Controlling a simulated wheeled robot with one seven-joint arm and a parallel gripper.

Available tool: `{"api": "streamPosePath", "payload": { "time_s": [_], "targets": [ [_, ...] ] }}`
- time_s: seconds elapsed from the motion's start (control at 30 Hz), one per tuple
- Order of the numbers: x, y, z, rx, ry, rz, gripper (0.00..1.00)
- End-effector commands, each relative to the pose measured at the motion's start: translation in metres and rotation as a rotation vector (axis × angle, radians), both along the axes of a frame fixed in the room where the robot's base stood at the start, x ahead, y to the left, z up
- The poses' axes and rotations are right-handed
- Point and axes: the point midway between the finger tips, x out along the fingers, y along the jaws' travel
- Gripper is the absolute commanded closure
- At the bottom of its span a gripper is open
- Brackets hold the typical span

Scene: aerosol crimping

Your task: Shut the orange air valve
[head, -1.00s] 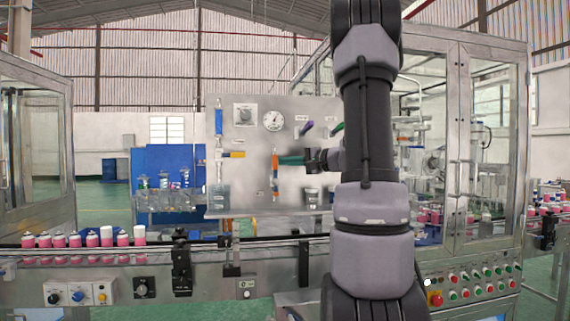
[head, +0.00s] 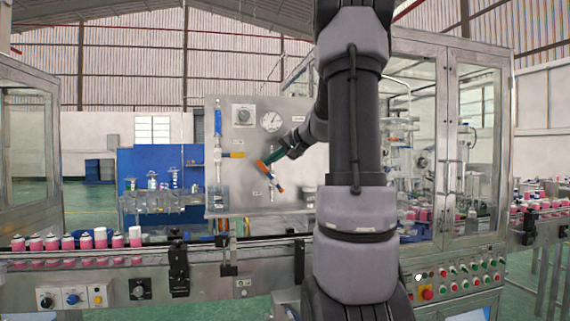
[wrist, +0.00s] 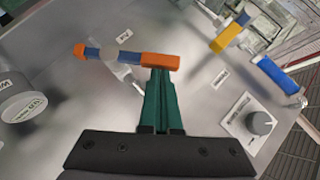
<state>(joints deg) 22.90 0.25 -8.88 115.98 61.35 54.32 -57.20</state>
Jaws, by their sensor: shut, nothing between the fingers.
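The orange air valve (head: 264,168) is on the grey panel, with orange at both ends and blue between. It stands slanted, its upper end to the left. In the wrist view the valve's orange handle (wrist: 160,61) lies right across my fingertips, with its blue parts running left to the other orange end. My gripper (head: 270,158) has green fingers, shut together with nothing between them. In the wrist view its tips (wrist: 160,74) touch or nearly touch the handle's edge. The fingertips hide a little of the handle.
A yellow-handled valve (head: 237,155) on a blue-topped pipe is just left; it also shows in the wrist view (wrist: 230,35). A conveyor with pink cans (head: 85,242) runs in front, below the panel.

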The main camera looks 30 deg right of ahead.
Motion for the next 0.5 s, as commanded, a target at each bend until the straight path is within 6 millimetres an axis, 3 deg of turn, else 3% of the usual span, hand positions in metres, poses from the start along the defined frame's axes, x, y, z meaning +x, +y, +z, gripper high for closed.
{"api": "streamPosePath", "payload": {
  "time_s": [0.5],
  "targets": [
    [0.009, 0.03, -0.015, -0.46, 0.13, 0.005, 1.0]
  ]
}}
